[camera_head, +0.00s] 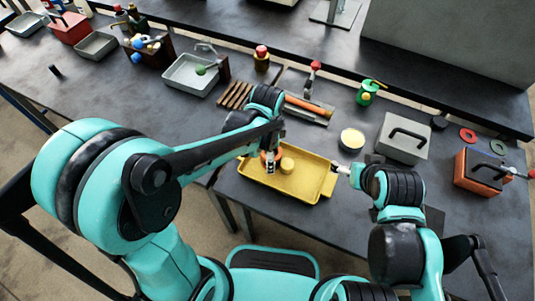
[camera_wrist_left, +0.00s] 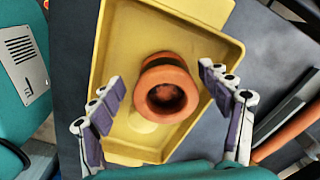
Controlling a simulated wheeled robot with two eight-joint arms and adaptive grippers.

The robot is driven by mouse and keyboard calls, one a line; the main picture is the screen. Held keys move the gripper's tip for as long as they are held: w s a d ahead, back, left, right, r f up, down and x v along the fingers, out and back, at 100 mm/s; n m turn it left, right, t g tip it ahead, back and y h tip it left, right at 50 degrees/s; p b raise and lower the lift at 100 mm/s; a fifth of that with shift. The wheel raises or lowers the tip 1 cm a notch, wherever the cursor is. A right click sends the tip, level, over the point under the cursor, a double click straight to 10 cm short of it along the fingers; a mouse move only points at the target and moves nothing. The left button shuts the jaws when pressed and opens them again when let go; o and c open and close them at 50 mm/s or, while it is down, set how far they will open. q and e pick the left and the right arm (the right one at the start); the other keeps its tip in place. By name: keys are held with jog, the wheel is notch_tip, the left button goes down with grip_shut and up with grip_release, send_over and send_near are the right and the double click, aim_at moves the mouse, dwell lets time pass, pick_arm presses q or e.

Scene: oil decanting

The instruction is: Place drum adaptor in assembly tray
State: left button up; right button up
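The orange drum adaptor (camera_wrist_left: 166,92), a ring-ended piece with a dark hollow, is over or in the yellow assembly tray (camera_wrist_left: 222,62) in the left wrist view. My left gripper (camera_wrist_left: 162,80) has its fingers spread on either side of the adaptor, with gaps showing on both sides. In the head view the tray (camera_head: 312,189) lies at the table's front edge, and my left gripper (camera_head: 270,163) points down over its left part, largely covering the adaptor. A round yellow piece (camera_head: 287,165) is in the tray. My right gripper (camera_head: 340,168) is at the tray's right edge; its finger opening is unclear.
A grey case (camera_head: 403,139) and a round tin (camera_head: 352,139) stand right of the tray. An orange case (camera_head: 482,171) is farther right. A tool rest with an orange-handled tool (camera_head: 308,106) lies behind. A grey bin (camera_head: 190,75) is at the back left.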

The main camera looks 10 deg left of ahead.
pick_arm(q)
jog(key=shift+r+p, duration=0.35)
notch_tip(320, 180, up, 11)
jog(key=p, duration=0.4)
jog(key=s+a+r+n+t, duration=0.4)
jog(key=s+a+n+t, duration=0.3)
jog(key=a+n, duration=0.5)
jog(key=n, duration=0.2)
jog(key=shift+n+p, duration=0.3)
jog(key=shift+n, duration=0.1)
jog(key=shift+s+f+b, duration=0.1)
jog(key=shift+f+b, duration=1)
jog(key=shift+b, duration=0.05)
